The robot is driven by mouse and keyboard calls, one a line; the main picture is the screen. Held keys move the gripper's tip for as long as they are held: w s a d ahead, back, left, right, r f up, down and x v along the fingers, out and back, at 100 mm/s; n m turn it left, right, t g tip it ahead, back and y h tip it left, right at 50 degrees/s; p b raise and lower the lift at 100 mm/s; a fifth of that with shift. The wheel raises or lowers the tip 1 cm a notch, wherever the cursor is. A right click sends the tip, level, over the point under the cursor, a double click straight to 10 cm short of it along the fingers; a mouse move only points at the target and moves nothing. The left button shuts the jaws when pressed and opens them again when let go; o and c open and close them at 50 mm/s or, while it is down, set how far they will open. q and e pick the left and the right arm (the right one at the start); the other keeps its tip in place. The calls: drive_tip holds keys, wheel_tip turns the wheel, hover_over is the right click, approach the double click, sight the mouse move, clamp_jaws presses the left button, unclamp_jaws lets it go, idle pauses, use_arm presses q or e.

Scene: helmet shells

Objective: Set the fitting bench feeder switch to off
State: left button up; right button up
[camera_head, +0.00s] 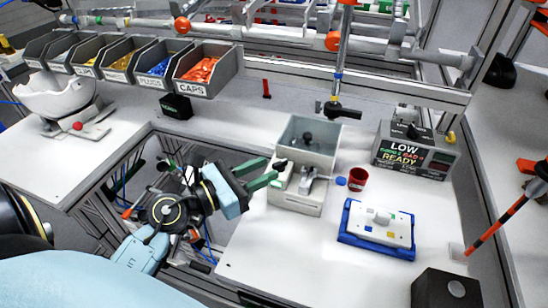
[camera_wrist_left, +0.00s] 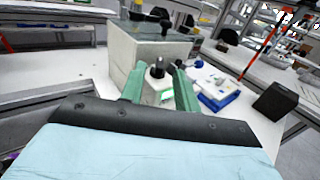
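The feeder (camera_head: 300,195) is a pale grey machine with an open hopper (camera_head: 306,150), standing on the bench at the middle. A small dark knob (camera_head: 281,163) on its left side looks like the switch; in the left wrist view a black knob (camera_wrist_left: 157,68) shows between the fingers, above a green and white label. Its on or off setting cannot be read. My left gripper (camera_head: 273,172) has two green fingers pointing right at the feeder; in the wrist view the fingers (camera_wrist_left: 159,88) are apart, on either side of the knob. Contact cannot be told. My right gripper is not in view.
A red cup (camera_head: 357,180) and blue cap stand right of the feeder. A blue tray (camera_head: 377,247) with a white part lies in front. A display box (camera_head: 412,157) reads LOW and READY. Parts bins (camera_head: 203,85) line the back; a black box (camera_head: 445,290) sits front right.

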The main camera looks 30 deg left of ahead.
sight(273, 166)
use_arm(q)
drive_tip(key=shift+x, duration=1.75)
clamp_jaws()
